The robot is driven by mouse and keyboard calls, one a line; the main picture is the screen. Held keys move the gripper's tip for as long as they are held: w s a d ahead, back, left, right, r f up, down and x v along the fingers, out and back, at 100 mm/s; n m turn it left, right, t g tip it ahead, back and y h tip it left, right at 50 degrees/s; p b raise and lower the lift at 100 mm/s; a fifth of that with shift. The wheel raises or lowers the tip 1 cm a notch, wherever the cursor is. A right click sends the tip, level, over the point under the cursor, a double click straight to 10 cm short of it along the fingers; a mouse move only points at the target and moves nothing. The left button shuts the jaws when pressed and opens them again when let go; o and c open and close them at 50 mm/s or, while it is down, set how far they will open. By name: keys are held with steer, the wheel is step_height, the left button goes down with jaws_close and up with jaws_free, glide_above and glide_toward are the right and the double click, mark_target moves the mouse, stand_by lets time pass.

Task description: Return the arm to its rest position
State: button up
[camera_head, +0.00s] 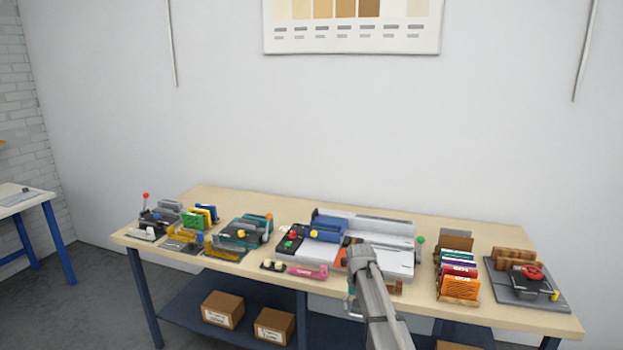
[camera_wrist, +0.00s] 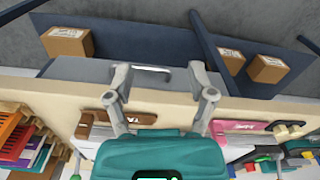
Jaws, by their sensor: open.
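My grey arm reaches up from the bottom of the head view to the front edge of the workbench (camera_head: 215,270). My gripper (camera_wrist: 159,78) shows in the wrist view with its two grey fingers spread apart and nothing held between them. Beyond the fingers are the bench's front edge and a grey drawer front (camera_wrist: 90,72) with a pale handle. In the head view the gripper is largely hidden by my own arm.
A grey-white machine (camera_head: 400,262) stands mid-bench behind my arm. An orange-fronted booklet rack (camera_head: 460,288) and a red-knobbed device (camera_head: 530,274) stand right, several tools left. Brown boxes (camera_head: 222,310) sit on the lower shelf.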

steer(key=s+d+n, duration=0.1)
steer(key=s+d, duration=0.2)
steer(key=s, duration=2.2)
steer(key=shift+s, duration=0.2)
steer(key=shift+a, duration=0.1)
steer(key=shift+c, duration=1)
